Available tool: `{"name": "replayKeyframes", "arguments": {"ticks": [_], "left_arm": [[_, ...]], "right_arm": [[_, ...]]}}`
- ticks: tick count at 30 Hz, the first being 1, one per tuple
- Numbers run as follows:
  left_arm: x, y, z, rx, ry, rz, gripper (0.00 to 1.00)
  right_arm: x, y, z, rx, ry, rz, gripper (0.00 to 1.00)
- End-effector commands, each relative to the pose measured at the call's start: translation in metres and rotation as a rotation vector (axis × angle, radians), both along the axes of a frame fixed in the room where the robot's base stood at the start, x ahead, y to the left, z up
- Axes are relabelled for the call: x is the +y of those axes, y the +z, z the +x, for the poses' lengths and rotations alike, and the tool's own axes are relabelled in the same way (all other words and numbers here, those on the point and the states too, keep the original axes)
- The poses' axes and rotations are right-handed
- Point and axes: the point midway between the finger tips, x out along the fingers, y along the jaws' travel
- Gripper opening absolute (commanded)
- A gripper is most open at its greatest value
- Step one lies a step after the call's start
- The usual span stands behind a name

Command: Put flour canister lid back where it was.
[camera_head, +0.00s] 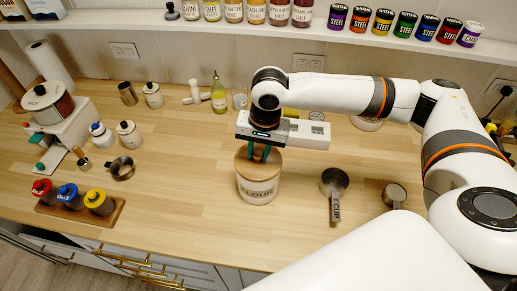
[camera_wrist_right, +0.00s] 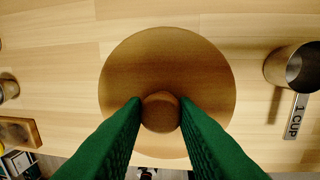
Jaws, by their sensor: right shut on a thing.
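The flour canister (camera_head: 258,190) is a white jar marked "FLOUR", standing upright on the wooden counter. Its round wooden lid (camera_head: 244,165) is on top of it in the head view; whether it is fully seated I cannot tell. In the right wrist view the lid (camera_wrist_right: 168,70) fills the middle and hides the canister body. My right gripper (camera_head: 260,154) points down over the lid. Its green fingers (camera_wrist_right: 160,112) are shut on the lid's round knob (camera_wrist_right: 160,112). My left gripper is not in view.
A 1-cup measuring cup (camera_head: 334,182) and a smaller cup (camera_head: 394,194) lie right of the canister. A wooden tray (camera_head: 80,217) with colored-lid jars is at the left. An oil bottle (camera_head: 219,96) stands behind. Counter left of the canister is clear.

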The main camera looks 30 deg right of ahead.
Motion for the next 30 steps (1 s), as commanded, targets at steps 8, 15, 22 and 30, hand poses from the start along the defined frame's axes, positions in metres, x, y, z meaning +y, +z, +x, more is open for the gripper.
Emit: {"name": "replayKeyframes", "arguments": {"ticks": [8, 15, 22, 30], "left_arm": [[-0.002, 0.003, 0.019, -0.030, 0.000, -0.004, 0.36], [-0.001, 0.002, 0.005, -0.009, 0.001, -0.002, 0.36], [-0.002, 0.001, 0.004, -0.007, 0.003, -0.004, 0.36], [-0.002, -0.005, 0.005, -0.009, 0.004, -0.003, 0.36]], "right_arm": [[0.000, -0.008, -0.001, 0.000, 0.002, 0.000, 0.00], [0.000, -0.008, 0.000, 0.000, 0.002, 0.000, 0.48], [0.000, -0.005, 0.000, -0.002, 0.002, 0.000, 0.48], [-0.004, 0.036, -0.001, -0.007, -0.001, 0.001, 0.48]]}}
